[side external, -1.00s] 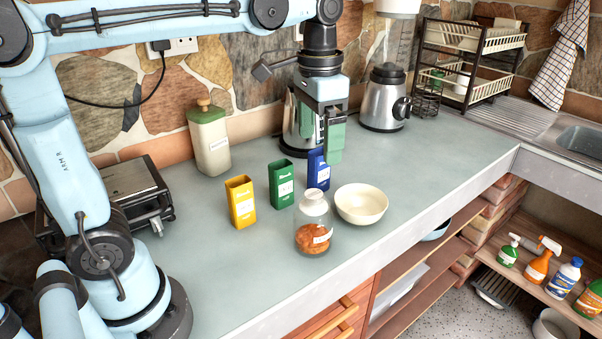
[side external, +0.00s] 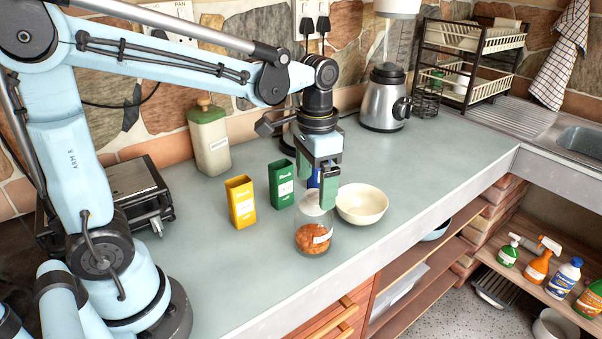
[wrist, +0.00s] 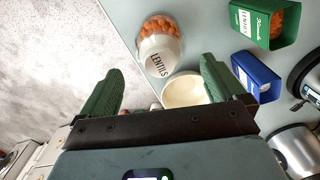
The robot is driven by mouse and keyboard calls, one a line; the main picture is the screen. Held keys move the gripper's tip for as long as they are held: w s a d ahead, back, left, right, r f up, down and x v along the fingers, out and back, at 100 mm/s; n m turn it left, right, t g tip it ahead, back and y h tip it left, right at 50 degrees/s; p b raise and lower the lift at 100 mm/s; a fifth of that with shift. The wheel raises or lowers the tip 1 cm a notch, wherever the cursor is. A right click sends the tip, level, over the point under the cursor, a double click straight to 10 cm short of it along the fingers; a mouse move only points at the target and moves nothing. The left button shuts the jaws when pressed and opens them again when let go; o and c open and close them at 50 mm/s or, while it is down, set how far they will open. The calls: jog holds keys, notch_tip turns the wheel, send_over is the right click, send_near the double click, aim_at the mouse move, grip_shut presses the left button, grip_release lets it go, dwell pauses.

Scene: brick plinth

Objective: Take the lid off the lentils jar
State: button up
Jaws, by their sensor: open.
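The lentils jar (side external: 314,240) is clear, with orange lentils inside and a pale label, and stands upright near the counter's front edge. Its pale lid (side external: 312,203) is on top, partly covered by a green finger in the side view. The jar also shows in the wrist view (wrist: 158,27), with the word LENTILS on its pale part. My gripper (side external: 316,190) is open and empty, fingers pointing down, just above and behind the lid. In the wrist view the jar appears beyond the gap between the fingertips (wrist: 160,80). Whether a finger touches the lid I cannot tell.
A cream bowl (side external: 362,205) stands close to the jar's right. A green box (side external: 281,184) and a yellow box (side external: 241,202) stand to its left and behind. A blue box (wrist: 256,77) is mostly hidden behind my gripper in the side view. The counter front left is clear.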

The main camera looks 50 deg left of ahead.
jog(key=shift+f, duration=1.4)
jog(key=c, duration=1.1)
jog(key=shift+r, duration=0.15)
jog(key=shift+c, duration=0.2)
